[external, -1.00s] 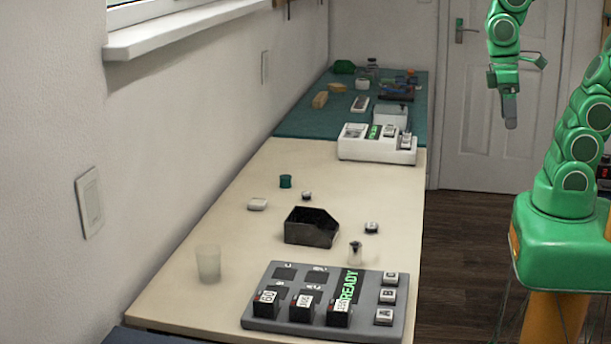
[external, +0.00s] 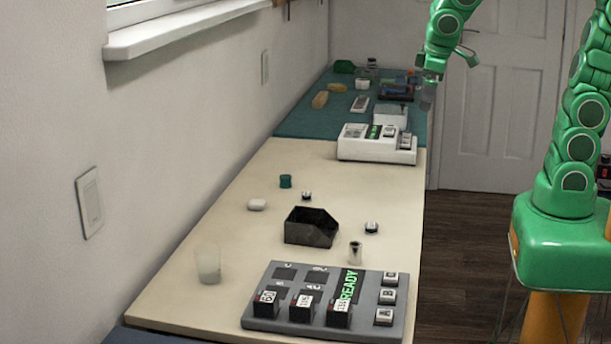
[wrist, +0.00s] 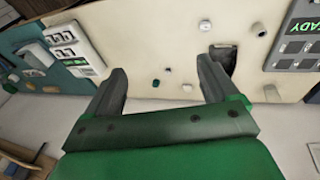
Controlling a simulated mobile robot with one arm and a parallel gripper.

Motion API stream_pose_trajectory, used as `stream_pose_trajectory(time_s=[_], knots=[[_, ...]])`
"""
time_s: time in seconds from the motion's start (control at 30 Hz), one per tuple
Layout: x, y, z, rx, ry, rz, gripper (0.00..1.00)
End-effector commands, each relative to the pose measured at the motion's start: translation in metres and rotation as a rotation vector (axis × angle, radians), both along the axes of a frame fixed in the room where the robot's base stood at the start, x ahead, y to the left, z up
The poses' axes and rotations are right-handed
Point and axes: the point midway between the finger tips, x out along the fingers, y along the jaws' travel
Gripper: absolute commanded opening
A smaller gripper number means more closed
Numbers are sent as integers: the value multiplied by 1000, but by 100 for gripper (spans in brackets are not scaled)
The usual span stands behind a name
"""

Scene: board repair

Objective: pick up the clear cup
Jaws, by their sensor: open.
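The clear cup (external: 207,263) is a frosted, see-through tumbler. It stands upright at the left edge of the cream table, near the wall, in the external view. In the wrist view it appears as a small pale shape (wrist: 272,93) right of my fingers, by the table's wall-side edge. My gripper (external: 428,97) hangs high near the far right of the table, well away from the cup. In the wrist view my gripper (wrist: 160,70) has its two fingers wide apart with nothing held between them.
A grey panel (external: 395,322) reading READY with dark blocks lies right of the cup. A black bin (external: 311,232), metal cylinder (external: 355,253), white piece (external: 257,204) and green cap (external: 285,181) stand on the table. A white device (external: 376,151) stands beyond. Bare table surrounds the cup.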

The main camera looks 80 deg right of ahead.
Motion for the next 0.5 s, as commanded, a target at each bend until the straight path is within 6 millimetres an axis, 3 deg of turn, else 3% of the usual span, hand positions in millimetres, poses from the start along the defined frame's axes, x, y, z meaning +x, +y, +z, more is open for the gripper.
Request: stream_pose_trajectory(time_s=[0.23, 0.5], knots=[[96, -20, 4, -82, -153, 54, 87], [196, -26, 9, -140, -320, 147, 87]])
